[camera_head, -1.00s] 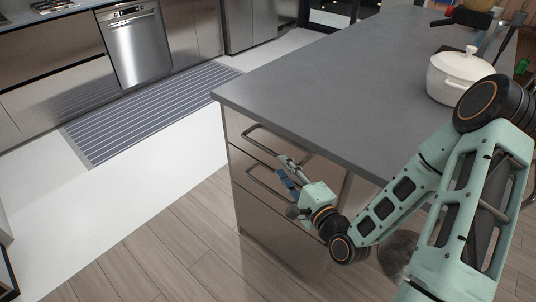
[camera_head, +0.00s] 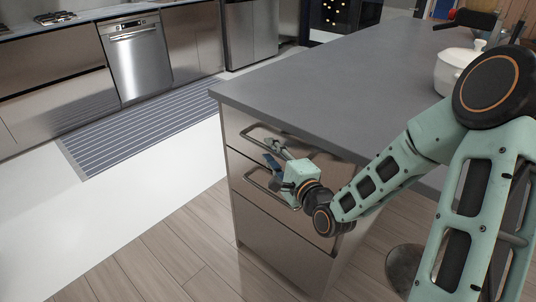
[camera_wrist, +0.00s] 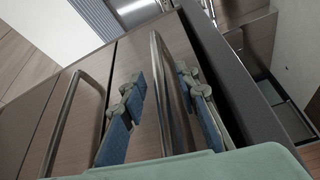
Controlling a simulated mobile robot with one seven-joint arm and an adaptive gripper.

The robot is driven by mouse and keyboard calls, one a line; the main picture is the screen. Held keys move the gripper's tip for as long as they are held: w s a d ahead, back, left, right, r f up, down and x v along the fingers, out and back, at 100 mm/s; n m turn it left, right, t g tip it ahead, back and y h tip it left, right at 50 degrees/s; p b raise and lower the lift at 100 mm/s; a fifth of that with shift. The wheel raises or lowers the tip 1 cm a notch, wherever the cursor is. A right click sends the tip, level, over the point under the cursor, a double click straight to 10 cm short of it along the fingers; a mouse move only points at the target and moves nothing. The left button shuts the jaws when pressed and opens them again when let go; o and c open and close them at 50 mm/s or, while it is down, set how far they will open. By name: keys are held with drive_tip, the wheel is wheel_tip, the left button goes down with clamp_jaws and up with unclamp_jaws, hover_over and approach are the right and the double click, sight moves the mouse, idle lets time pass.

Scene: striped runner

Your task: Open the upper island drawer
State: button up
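The upper island drawer (camera_head: 237,120) is shut under the grey countertop, with a metal bar handle (camera_head: 254,127) across its front. My gripper (camera_head: 272,151) is at this handle. In the wrist view, the two blue-padded fingers of my gripper (camera_wrist: 163,88) are spread apart, one on each side of the upper bar handle (camera_wrist: 158,50). A gap shows between the bar and the left finger; contact with the right finger cannot be told. My gripper hides part of the handle in the head view.
A lower drawer with its own bar handle (camera_head: 257,184) is just below. The countertop (camera_head: 300,90) overhangs close above my gripper. A white pot (camera_head: 452,72) stands on it at the right. The floor (camera_head: 175,255) before the drawers is clear.

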drive_tip(key=shift+x, duration=1.05)
clamp_jaws()
